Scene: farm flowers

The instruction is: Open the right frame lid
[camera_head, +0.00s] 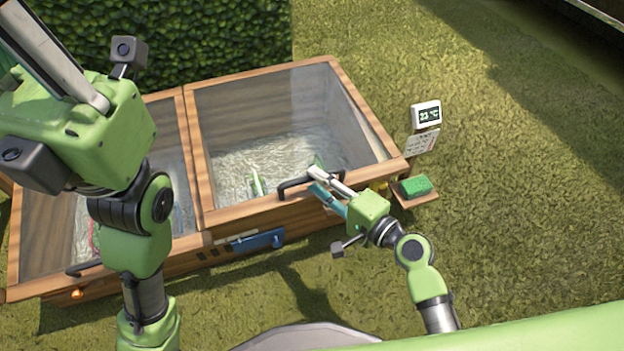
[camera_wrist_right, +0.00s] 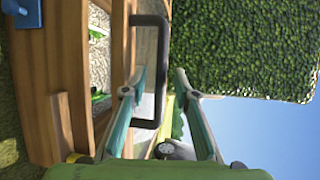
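The right frame lid (camera_head: 262,212) is a glass pane in a wooden frame and lies shut over the right half of the wooden cold frame. Its dark handle (camera_head: 293,184) sits near the front edge. My right gripper (camera_head: 316,180) is at the handle's right end. In the right wrist view its two fingers are apart, and the handle's long bar (camera_wrist_right: 163,60) passes between them; I see no clear grip on it. My left gripper (camera_head: 50,55) is raised at the upper left, above the left lid, partly cut by the picture's edge; its finger opening is unclear.
The left frame lid (camera_head: 14,245) is shut beside it. A blue tool (camera_head: 258,241) is on the box's front wall. To the right stand a thermometer display (camera_head: 426,115) and a green sponge-like block (camera_head: 415,186) on a small shelf. A hedge (camera_head: 200,40) is behind; grass at right is open.

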